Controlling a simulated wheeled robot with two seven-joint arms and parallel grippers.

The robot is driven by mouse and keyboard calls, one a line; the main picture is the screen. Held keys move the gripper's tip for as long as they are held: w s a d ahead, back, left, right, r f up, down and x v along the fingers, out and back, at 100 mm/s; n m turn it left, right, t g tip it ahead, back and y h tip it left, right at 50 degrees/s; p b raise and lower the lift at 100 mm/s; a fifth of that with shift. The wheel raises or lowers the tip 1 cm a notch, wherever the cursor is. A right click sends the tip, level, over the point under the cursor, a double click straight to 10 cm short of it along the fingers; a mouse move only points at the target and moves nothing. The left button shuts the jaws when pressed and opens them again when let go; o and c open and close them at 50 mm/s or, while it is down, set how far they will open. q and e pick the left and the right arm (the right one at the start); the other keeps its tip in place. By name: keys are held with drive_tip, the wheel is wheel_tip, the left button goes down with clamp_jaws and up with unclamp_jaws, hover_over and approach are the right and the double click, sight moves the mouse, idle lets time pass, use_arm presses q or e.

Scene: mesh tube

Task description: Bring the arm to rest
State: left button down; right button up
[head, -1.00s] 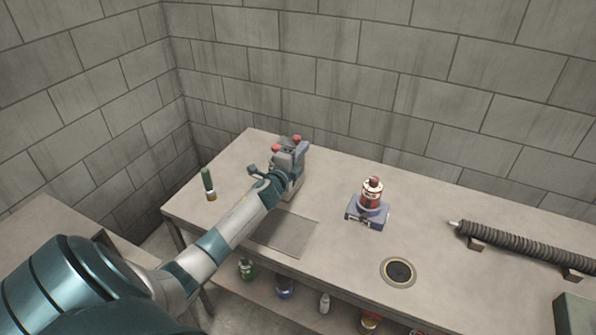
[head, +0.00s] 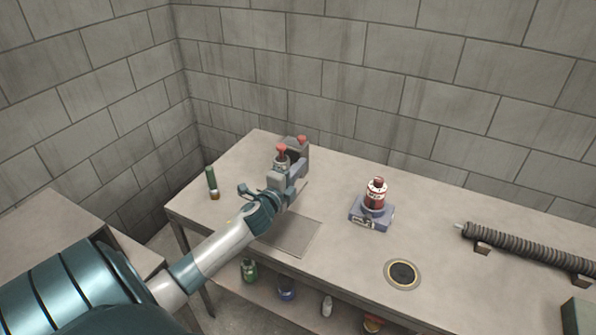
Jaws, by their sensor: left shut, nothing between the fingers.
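My left arm comes in from the lower left and reaches over the bench. My left gripper (head: 289,186) is shut and empty, above the bench near its back left. It overlaps the front of a grey device (head: 297,156) with two red knobs, so part of that device is hidden. I cannot tell whether they touch. My right gripper is not in view.
On the bench (head: 335,262) are a red bottle (head: 375,192) on a blue-grey base (head: 371,215), a green-capped vial (head: 212,183), a flat grey plate (head: 292,237), a round black-centred disc (head: 402,273) and a ribbed tube (head: 525,250). Several bottles stand below. Walls close the back and left.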

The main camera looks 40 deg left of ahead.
use_arm(q)
drive_tip(key=shift+s+d, duration=0.1)
drive_tip(key=shift+s, duration=0.35)
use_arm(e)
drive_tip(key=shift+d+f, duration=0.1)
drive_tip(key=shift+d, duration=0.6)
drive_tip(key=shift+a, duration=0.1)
